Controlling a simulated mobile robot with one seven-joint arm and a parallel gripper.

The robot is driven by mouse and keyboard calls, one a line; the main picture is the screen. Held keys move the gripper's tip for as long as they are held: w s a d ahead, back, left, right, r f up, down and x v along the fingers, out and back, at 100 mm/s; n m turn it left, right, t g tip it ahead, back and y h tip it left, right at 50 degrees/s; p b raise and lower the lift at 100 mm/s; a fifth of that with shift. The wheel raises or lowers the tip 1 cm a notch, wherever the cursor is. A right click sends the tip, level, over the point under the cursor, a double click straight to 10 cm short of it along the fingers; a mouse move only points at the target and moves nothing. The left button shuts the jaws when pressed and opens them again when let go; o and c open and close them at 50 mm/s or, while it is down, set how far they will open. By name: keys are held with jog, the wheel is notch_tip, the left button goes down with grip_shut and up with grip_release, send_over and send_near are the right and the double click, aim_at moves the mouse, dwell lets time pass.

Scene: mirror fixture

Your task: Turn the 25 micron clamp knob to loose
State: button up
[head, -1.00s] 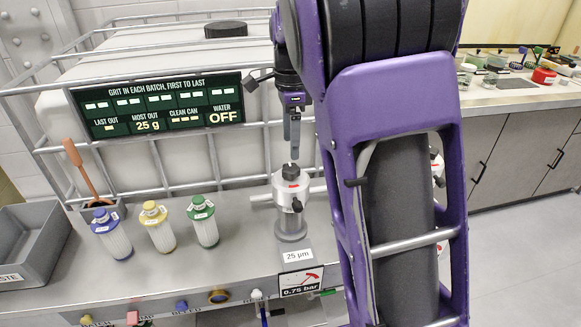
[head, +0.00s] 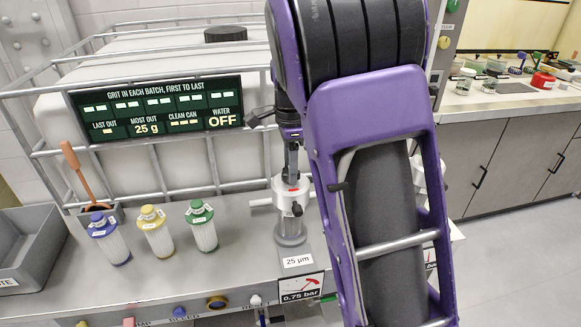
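The 25 µm filter housing (head: 290,222) stands upright on the grey bench behind its "25 µm" label (head: 298,261). It is a pale cylinder with a red mark near its top and a small black fitting (head: 297,209) on its front. My gripper (head: 290,178) points straight down over the housing, with its fingertips at the black clamp knob on top. The fingers hide most of the knob. I cannot tell whether they grip it, straddle it or only touch it.
Blue-capped (head: 108,240), yellow-capped (head: 156,233) and green-capped (head: 203,226) filter cartridges stand to the left. A grey bin (head: 30,250) is at far left. A 0.75 bar gauge (head: 301,288) hangs at the front edge. My purple arm covers the area right of the housing.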

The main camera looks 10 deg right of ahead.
grip_shut()
